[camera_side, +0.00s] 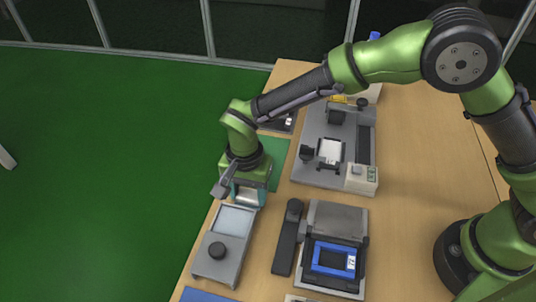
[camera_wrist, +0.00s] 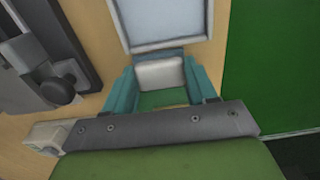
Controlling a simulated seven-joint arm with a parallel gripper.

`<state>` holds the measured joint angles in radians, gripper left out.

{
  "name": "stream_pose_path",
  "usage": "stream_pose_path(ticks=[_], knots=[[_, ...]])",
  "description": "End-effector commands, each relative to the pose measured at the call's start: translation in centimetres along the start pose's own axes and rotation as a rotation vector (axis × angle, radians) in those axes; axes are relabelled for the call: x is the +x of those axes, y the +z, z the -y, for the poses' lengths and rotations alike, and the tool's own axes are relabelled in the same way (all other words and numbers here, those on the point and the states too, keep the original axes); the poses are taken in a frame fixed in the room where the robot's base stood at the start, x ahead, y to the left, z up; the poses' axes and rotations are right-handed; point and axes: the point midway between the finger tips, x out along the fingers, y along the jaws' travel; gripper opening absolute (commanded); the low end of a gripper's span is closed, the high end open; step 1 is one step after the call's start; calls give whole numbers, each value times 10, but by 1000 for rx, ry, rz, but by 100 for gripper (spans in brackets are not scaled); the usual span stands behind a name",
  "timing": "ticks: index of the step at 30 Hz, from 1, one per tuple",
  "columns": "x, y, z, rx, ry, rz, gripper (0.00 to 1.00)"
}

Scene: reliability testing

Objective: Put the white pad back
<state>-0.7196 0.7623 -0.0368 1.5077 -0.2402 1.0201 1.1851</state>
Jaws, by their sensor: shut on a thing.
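The white pad (camera_wrist: 160,74) sits between the teal fingers of my gripper (camera_wrist: 161,70) in the wrist view, and the gripper is shut on it. In the side view my gripper (camera_side: 247,192) points down at the back end of a grey tray-like fixture (camera_side: 204,266) with a pale panel (camera_side: 232,220). The pad is mostly hidden there by the fingers. In the wrist view the pale panel (camera_wrist: 166,20) lies just beyond the pad. I cannot tell whether the pad touches the table or a surface below it.
A green mat (camera_side: 277,163) lies behind my gripper. To the right stand a grey machine (camera_side: 311,180) with a white piece on it, a dark bar (camera_side: 287,245) and a scale-like device with a blue-framed screen (camera_side: 334,261). The table's left edge is close.

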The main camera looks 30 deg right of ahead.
Motion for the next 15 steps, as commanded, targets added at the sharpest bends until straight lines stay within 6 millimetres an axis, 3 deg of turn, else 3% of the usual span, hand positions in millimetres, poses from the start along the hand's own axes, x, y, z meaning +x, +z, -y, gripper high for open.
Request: stream_pose_path(ticks=[11,12,15], knots=[[4,0,0,0,-1,0,32],[4,0,0,0,-1,0,59],[4,0,0,0,-1,0,75]])
